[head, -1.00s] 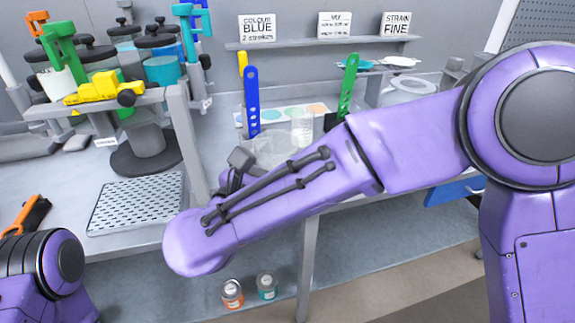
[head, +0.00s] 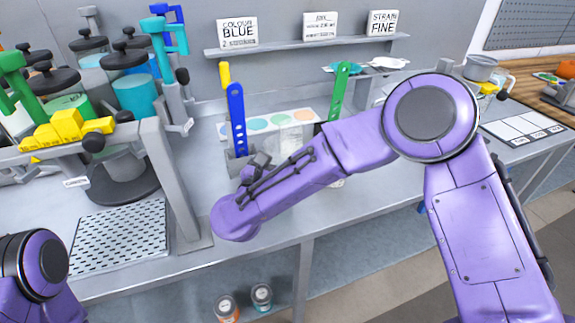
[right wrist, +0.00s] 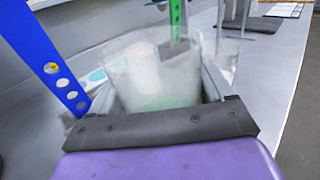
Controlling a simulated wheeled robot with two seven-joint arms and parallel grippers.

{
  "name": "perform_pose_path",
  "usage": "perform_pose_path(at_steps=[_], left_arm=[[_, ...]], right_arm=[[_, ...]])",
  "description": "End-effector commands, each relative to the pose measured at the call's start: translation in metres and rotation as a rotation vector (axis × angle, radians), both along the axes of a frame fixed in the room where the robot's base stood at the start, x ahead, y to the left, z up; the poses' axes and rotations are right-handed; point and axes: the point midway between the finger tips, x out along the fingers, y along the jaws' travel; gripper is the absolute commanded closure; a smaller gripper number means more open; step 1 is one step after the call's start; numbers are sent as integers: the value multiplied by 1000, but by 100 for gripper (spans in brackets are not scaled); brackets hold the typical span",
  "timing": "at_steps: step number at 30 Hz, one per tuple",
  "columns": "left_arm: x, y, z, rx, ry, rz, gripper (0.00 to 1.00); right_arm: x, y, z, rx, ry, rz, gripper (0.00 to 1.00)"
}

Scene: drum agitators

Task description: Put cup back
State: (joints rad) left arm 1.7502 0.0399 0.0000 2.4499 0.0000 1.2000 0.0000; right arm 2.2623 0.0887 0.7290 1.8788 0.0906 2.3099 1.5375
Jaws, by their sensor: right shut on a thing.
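A clear, cloudy cup (right wrist: 135,75) stands upright between the two grey fingers of my right gripper (right wrist: 160,88) in the right wrist view. The gripper is shut on it. A whitish shape and a pale green patch show in or through the cup's wall. In the head view my right forearm hides the gripper and most or all of the cup. My left gripper is out of view; only part of my left arm shows at the lower left.
A blue holed strip (head: 237,118) and a green one (head: 339,92) stand upright around the work spot, near a card of coloured dots (head: 256,124). A drum rack (head: 160,165) is at left. Signs line a shelf (head: 310,45). Two small jars (head: 262,296) sit below.

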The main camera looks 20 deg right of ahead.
Motion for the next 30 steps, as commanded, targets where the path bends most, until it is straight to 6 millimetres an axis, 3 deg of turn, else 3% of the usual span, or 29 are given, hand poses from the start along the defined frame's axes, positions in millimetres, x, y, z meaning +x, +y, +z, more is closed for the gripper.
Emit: perform_pose_path(at_steps=[3,9,14,26,27,29,30], left_arm=[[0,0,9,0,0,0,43],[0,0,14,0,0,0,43],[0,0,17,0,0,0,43],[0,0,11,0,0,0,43],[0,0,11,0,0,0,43],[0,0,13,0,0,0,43],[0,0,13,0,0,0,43]], right_arm=[[13,-11,-19,0,1,-2,52],[25,-22,-39,0,1,-3,52],[24,-21,-65,0,0,-2,52],[24,-21,-73,2,-3,-3,52],[24,-21,-72,2,-3,-3,16],[24,-21,-71,2,-3,-3,0],[24,-21,-71,2,-3,-3,0]])
